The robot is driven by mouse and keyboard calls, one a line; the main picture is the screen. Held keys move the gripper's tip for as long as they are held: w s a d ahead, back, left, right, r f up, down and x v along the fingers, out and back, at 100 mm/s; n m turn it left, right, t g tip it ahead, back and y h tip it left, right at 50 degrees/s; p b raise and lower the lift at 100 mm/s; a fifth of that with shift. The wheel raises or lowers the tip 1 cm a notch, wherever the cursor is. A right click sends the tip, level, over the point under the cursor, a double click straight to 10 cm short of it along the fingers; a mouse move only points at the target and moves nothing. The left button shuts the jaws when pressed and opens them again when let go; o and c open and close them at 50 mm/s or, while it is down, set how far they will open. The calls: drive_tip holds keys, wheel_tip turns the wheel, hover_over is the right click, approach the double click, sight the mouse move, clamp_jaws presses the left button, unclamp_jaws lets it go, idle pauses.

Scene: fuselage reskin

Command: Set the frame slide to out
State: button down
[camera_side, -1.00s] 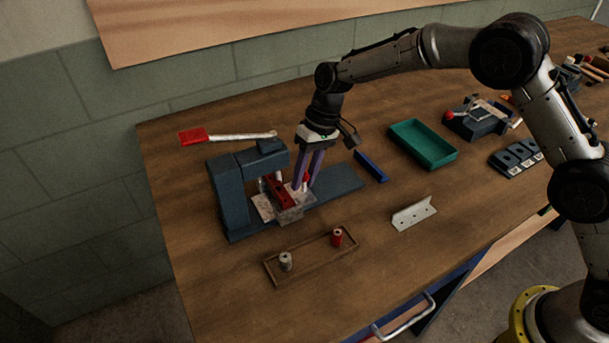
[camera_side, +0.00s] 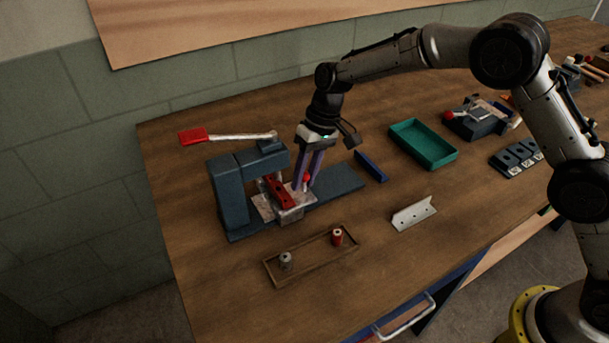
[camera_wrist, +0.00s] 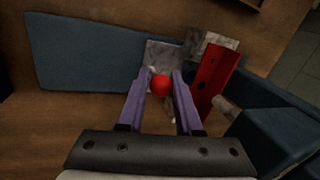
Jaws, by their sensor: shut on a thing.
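The frame slide's pale metal plate (camera_side: 265,208) sits on the blue-grey base of the press-like fixture (camera_side: 228,195), near the column. A red bracket (camera_side: 279,191) stands on the plate, and it also shows in the wrist view (camera_wrist: 212,80). A round red knob (camera_wrist: 160,85) rises at the slide's right side in the side view. My gripper (camera_side: 305,182) points down with its purple fingers shut on the knob, one on each side. The knob's stem is partly hidden by the fingers.
The base rail (camera_side: 340,182) is bare to the right of the slide. A wooden tray (camera_side: 310,258) with two small spools lies in front. A blue bar (camera_side: 371,166), a green tray (camera_side: 424,145) and a white angle bracket (camera_side: 413,214) lie to the right. A red-handled tool (camera_side: 225,136) lies behind.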

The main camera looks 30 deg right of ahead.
drive_tip(key=shift+r, duration=0.1)
idle(0.3)
drive_tip(key=d, duration=1.2)
drive_tip(key=shift+d, duration=0.35)
drive_tip(key=c, duration=0.6)
unclamp_jaws()
drive_tip(key=v, duration=1.3)
drive_tip(key=shift+r, duration=0.4)
